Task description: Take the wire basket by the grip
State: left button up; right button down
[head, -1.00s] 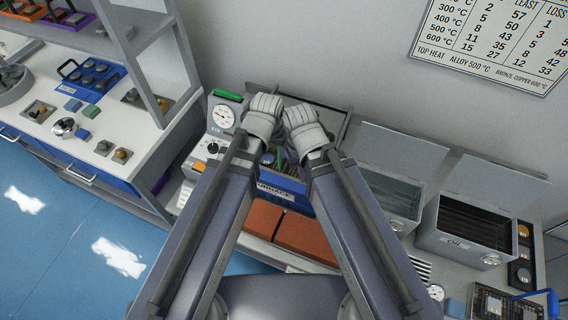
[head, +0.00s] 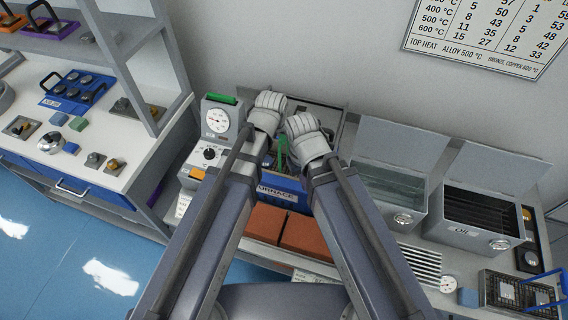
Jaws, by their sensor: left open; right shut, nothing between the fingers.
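A dark wire basket (head: 501,291) stands at the lower right on the bench, partly cut off by the picture's edge. Its blue grip (head: 540,276) rises at its right side. My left gripper (head: 270,100) is open over the back of the blue furnace box (head: 284,193), far to the left of the basket. My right gripper (head: 300,122) is shut and empty, just right of the left one and slightly lower. Both are away from the basket. Green items (head: 281,150) show between my arms, partly hidden.
Two open-lidded metal tanks, one marked OIL (head: 465,235), stand right of my arms. Red-brown bricks (head: 303,236) lie in front of the furnace. A side bench with a shelf and a blue tray (head: 69,104) is at left. The wall behind is bare below the chart (head: 485,35).

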pick_arm(q)
jog(key=b+x, duration=0.4)
jog(key=x, duration=0.1)
jog(key=shift+b, duration=0.3)
grip_shut()
dwell(1.2)
